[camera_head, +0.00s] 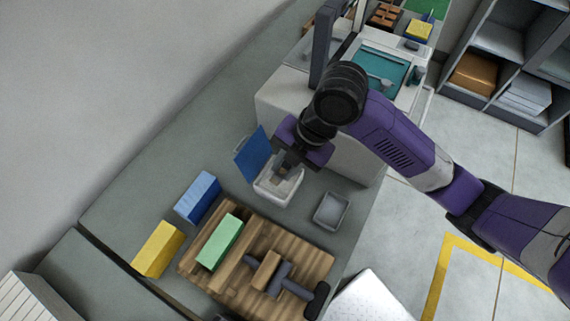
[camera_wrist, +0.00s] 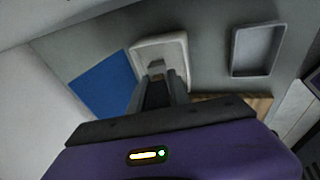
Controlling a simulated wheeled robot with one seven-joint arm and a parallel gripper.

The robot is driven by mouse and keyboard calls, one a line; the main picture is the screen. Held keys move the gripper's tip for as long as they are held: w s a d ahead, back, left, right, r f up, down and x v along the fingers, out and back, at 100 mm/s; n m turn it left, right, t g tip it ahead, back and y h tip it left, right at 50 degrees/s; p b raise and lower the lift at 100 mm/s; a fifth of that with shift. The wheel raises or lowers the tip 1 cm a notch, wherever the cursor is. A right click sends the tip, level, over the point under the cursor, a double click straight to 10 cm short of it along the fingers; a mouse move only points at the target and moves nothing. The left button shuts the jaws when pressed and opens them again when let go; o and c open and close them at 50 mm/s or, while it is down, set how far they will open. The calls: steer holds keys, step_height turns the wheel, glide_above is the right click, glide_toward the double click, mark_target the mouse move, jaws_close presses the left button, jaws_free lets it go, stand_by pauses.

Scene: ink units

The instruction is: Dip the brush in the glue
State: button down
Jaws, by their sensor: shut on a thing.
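A white open container (camera_head: 287,193), which looks like the glue pot, stands on the grey counter with its blue lid (camera_head: 252,153) swung open. The container (camera_wrist: 143,47) and the blue lid (camera_wrist: 101,85) also show in the wrist view. My gripper (camera_head: 285,170) points down over the container. In the wrist view my gripper (camera_wrist: 161,88) is shut on a small brownish-grey piece (camera_wrist: 155,67), which I take for the brush. Its lower end is at or inside the container's mouth. Whether it touches glue is hidden.
A small grey tray (camera_head: 331,211) sits right of the container. A wooden board (camera_head: 197,262) in front carries a green block (camera_head: 220,242) and a dark tool (camera_head: 297,290). Blue (camera_head: 197,197) and yellow (camera_head: 158,249) blocks lie left. A white machine (camera_head: 350,151) stands close behind.

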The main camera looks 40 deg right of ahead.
steer(key=shift+f+b, duration=0.65)
steer(key=shift+b, duration=0.35)
stand_by(2.6)
steer(key=shift+r+p, duration=2.1)
steer(key=shift+r, duration=1.55)
steer(key=shift+s, duration=0.1)
